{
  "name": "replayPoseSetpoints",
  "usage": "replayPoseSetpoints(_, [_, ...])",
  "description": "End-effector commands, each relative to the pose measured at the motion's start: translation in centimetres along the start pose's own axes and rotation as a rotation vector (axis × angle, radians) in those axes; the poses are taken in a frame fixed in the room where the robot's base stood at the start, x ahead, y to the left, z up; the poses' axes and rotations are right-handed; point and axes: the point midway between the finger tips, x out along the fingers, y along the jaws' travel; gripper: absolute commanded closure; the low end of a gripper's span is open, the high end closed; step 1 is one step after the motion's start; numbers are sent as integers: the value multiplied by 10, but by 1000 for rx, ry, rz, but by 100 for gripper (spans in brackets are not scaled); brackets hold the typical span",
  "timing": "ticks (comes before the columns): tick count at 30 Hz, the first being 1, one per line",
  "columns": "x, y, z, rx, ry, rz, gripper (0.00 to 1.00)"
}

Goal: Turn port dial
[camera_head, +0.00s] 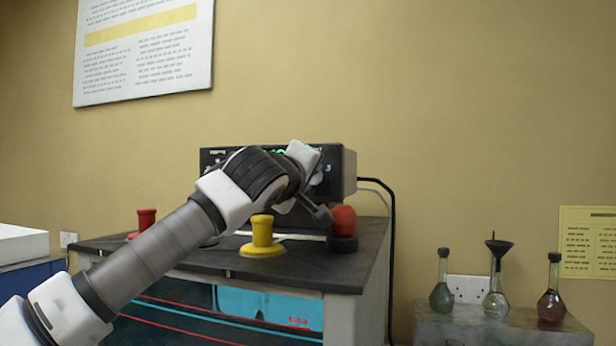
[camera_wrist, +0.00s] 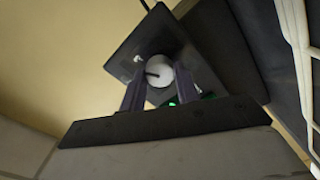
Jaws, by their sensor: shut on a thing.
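The port dial (camera_wrist: 160,69) is a round white knob with a dark pointer mark, on the dark front panel of the black instrument box (camera_head: 340,170). In the wrist view the mark points to the left. My gripper (camera_wrist: 159,78) has one finger on each side of the dial and is shut on it. In the head view my arm reaches across to the right part of the box front, and my wrist hides most of the panel and dial. A green lit display shows in part behind it.
The box stands on a dark-topped bench (camera_head: 335,265). A yellow knob-like object (camera_head: 262,238), a red one (camera_head: 147,218) and a red ball-shaped object on a black base (camera_head: 343,219) stand near my arm. Glass flasks (camera_head: 495,300) stand on a separate surface at right.

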Motion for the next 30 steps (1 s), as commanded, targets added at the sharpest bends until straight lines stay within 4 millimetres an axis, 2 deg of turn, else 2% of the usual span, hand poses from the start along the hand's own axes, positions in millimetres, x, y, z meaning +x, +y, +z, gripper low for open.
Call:
replayPoseSetpoints(14, [0, -1, 1, 17, -2, -1, 91])
replayPoseSetpoints(15, [0, -1, 1, 17, -2, -2, 67])
replayPoseSetpoints(20, [0, -1, 1, 16, -2, -1, 47])
replayPoseSetpoints(30, [-3, -1, 0, 15, 0, 0, 47])
